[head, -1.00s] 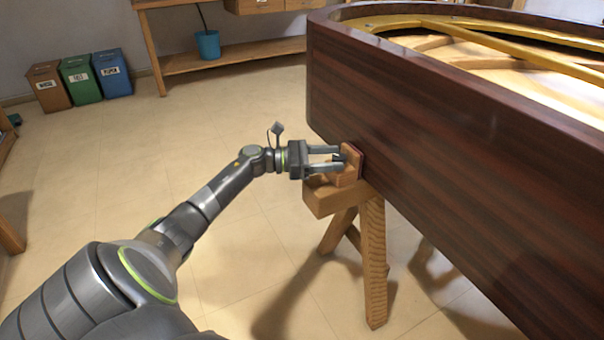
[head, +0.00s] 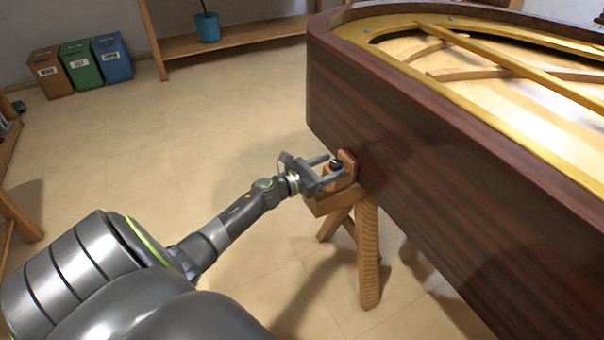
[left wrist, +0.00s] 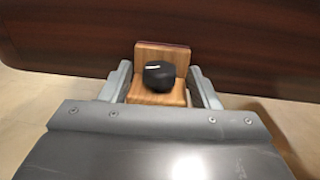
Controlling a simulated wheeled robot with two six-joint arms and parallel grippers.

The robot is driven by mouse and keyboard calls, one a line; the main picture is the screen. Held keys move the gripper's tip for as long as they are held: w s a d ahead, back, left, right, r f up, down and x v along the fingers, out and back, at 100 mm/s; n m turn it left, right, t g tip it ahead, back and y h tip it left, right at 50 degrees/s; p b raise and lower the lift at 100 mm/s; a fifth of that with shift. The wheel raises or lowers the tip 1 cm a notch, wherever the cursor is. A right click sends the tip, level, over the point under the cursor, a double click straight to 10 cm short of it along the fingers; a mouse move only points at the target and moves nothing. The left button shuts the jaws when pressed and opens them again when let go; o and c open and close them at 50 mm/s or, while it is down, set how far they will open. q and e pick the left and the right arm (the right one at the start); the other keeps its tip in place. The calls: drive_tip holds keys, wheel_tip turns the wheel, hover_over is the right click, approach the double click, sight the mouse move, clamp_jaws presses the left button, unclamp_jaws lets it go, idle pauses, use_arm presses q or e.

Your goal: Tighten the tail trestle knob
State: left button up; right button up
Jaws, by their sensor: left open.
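The wooden trestle (head: 368,262) stands under the tail of the dark wood piano case (head: 430,160). Its upright block bears a black knob (head: 336,163). In the left wrist view the knob (left wrist: 159,75) sits in front of the wooden block (left wrist: 163,55), between my fingers. My left gripper (head: 337,168) is open, its two fingers on either side of the knob. In the left wrist view the fingers (left wrist: 161,88) show gaps to the knob on both sides. My right gripper is not in view.
The piano case fills the right side, with a gold frame (head: 470,97) inside. Labelled bins (head: 80,65) stand at the far left. A shelf (head: 240,35) with a blue pot (head: 207,27) is at the back. The floor left of the trestle is clear.

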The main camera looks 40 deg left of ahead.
use_arm(q)
drive_tip(key=shift+s+d+r+n+t+y, duration=0.15)
drive_tip(key=shift+n+y, duration=0.25)
drive_tip(key=shift+y, duration=0.2)
drive_tip(key=shift+w+d+f+n+t+y, duration=0.15)
drive_tip(key=shift+n+y, duration=0.25)
drive_tip(key=shift+y, duration=0.2)
drive_tip(key=shift+d+n+y, duration=0.1)
drive_tip(key=shift+n+y, duration=1)
drive_tip(key=shift+y, duration=0.6)
drive_tip(key=s+b, duration=0.1)
drive_tip(key=s, duration=1.1)
drive_tip(key=shift+b, duration=0.35)
